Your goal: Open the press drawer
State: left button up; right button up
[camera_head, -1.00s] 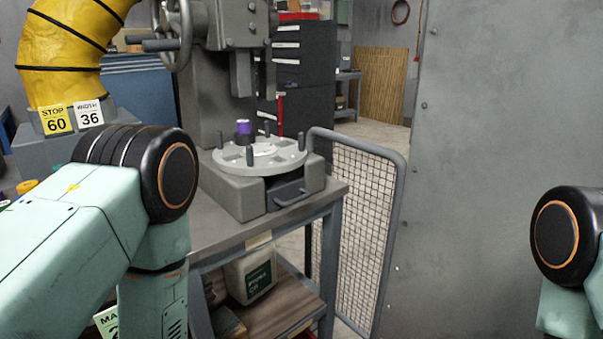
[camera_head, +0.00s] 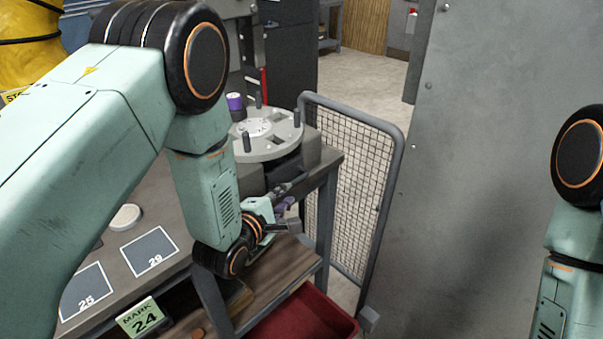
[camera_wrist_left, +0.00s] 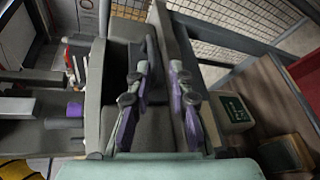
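The press (camera_head: 312,150) stands on the table, with a round plate with upright pins on top of its grey base. Its drawer is mostly hidden behind my left gripper in the head view. My left gripper (camera_head: 284,198) is in front of the base, by the table's edge. In the left wrist view the gripper (camera_wrist_left: 158,70) is open, its purple-padded fingers apart. The dark drawer handle (camera_wrist_left: 152,48) shows just beyond and between the fingertips; I cannot tell whether they touch it. The drawer looks shut. My right gripper is out of view; only its arm shows.
A mesh guard (camera_head: 352,180) stands right of the table, beside a large grey panel (camera_head: 500,140). A red bin (camera_head: 305,318) sits below. A white puck (camera_head: 125,217) lies on the table (camera_head: 160,195) at left.

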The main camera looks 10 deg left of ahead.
aim_at(296, 180)
pick_arm(q)
jog(key=n, duration=0.3)
jog(key=shift+w+a+r+t, duration=0.2)
jog(key=shift+w+r+t, duration=0.1)
jog(key=shift+w+r, duration=0.1)
jog(key=x, duration=0.6)
jog(key=shift+w+d+f, duration=0.1)
jog(key=shift+w+f, duration=0.05)
jog(key=shift+w+d, duration=0.35)
jog(key=shift+a, duration=0.1)
jog(key=shift+a, duration=0.15)
jog(key=c, duration=0.3)
grip_shut()
